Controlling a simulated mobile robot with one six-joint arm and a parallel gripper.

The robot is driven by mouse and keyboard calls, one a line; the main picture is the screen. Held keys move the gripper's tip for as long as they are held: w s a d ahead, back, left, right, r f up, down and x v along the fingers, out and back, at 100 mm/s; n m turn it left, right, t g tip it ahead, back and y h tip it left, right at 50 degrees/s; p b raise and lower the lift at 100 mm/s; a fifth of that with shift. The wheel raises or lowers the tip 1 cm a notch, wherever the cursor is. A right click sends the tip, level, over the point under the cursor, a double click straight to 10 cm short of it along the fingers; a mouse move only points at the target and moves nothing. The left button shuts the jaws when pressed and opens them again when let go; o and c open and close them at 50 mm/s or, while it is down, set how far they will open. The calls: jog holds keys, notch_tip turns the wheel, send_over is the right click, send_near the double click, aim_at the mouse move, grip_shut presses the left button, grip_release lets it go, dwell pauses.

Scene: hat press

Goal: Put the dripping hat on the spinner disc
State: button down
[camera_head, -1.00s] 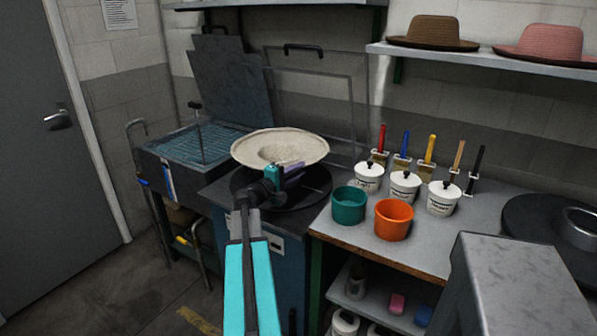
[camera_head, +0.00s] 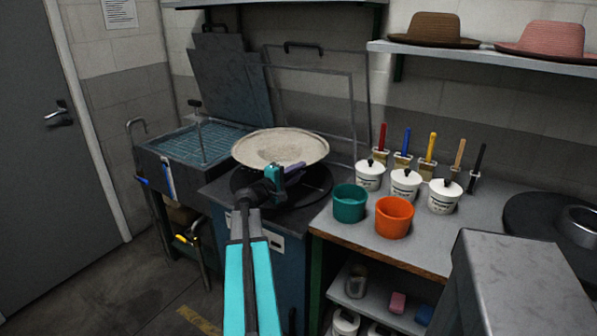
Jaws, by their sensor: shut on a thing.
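The hat (camera_head: 280,147) is pale beige with a wide brim, upside down with its hollow facing up and slightly tilted. My gripper (camera_head: 283,174) is shut on its near brim edge. The hat is over the dark round spinner disc (camera_head: 316,182), which sits on a blue cabinet. I cannot tell whether the hat touches the disc; its underside is hidden by the brim and my gripper.
A clear upright guard panel (camera_head: 320,95) stands behind the disc. A wet basin with a grate (camera_head: 200,142) is at left. A green tub (camera_head: 350,203), an orange tub (camera_head: 394,216), white pots and brushes stand on the bench at right.

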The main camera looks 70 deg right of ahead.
jog(key=shift+f, duration=0.1)
jog(key=c, duration=1.6)
grip_release()
jog(key=shift+a, duration=0.15)
jog(key=b+v, duration=0.2)
jog(key=v, duration=1.1)
jog(key=shift+w+a, duration=0.15)
jog(key=shift+a, duration=0.05)
